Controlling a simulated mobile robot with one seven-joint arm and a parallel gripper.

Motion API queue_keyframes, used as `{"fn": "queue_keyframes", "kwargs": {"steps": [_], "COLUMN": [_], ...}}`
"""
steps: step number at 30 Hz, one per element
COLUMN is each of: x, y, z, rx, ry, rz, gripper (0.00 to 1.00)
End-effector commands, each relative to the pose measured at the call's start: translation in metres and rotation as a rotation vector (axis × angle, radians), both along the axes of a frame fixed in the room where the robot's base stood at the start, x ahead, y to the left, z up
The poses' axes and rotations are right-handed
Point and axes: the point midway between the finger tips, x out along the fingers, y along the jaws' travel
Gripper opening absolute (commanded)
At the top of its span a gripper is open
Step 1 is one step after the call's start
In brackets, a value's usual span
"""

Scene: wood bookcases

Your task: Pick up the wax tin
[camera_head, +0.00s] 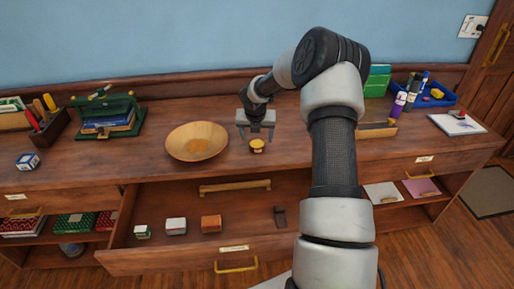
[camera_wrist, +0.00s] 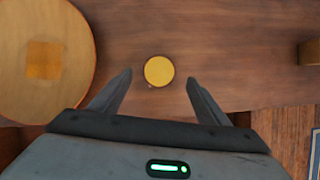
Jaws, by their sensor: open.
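The wax tin looks like a small round yellow tin (camera_head: 257,146) on the wooden counter top, just right of a wooden bowl. In the wrist view the tin (camera_wrist: 159,71) shows from above as a yellow disc, ahead of and between the two fingers. My gripper (camera_head: 257,131) is open and empty, above and close to the tin. In the wrist view my gripper (camera_wrist: 159,84) has its fingers spread wider than the tin, with none touching it as far as I can tell.
The wooden bowl (camera_head: 197,141) stands close on the left. An open drawer (camera_head: 185,254) below the counter holds small boxes and a dark item. A blue tray (camera_head: 447,98) with bottles stands at the back right. A green stand (camera_head: 107,115) is at the left.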

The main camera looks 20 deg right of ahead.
Motion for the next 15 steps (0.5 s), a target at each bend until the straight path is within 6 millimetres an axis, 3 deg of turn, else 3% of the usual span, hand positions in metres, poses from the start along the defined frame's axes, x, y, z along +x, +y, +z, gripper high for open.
{"fn": "queue_keyframes", "kwargs": {"steps": [9,15], "x": [0.011,0.018], "y": [-0.004,-0.008], "z": [-0.037,-0.05], "rx": [0.0,-0.001], "ry": [0.001,-0.001], "rz": [-0.002,-0.001], "gripper": [0.69,0.69]}}
